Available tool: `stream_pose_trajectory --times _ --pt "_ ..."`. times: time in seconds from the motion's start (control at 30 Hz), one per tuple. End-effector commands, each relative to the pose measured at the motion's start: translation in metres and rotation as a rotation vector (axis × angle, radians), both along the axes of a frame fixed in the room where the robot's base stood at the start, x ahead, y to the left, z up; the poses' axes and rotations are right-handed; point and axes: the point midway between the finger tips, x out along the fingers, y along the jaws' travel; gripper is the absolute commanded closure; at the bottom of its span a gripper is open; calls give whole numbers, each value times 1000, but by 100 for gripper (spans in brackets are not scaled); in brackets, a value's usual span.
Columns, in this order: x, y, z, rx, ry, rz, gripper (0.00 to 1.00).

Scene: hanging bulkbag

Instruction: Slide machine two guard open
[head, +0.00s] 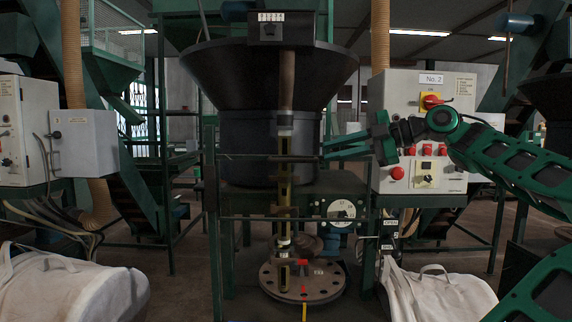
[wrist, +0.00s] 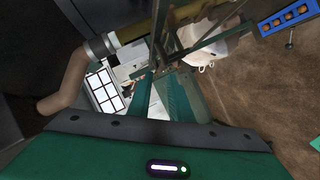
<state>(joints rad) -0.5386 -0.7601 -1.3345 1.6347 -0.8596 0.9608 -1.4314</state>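Machine two stands in the middle of the head view, beside a control box marked No. 2 (head: 408,90). A thin dark frame with an upright post (head: 213,190) and horizontal bars (head: 250,218) crosses its front; it looks like the guard, but its edges are hard to make out against the machine. My gripper (head: 323,151) reaches in from the right, its green fingers pointing left, with a visible gap between them and nothing seen held. The fingers also show in the wrist view (wrist: 156,72), among thin bars. I cannot tell whether they touch the frame.
A black hopper (head: 268,75) sits above. A vertical yellow-edged tube (head: 284,180) and a round drilled plate (head: 300,290) are in front. White bags (head: 65,287) lie at lower left and lower right (head: 440,295). A post beside the frame bears small labels (head: 388,247).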

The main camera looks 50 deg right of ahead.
Motion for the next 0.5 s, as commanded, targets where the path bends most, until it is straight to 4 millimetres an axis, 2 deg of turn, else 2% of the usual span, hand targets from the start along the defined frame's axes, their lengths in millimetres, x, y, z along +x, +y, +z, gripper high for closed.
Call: stream_pose_trajectory --times 0.1,0.27,0.5 --pt "5 2 -11 47 -43 40 82" --pt "13 6 -15 59 -53 50 82" --pt "46 19 -23 58 -49 51 82"
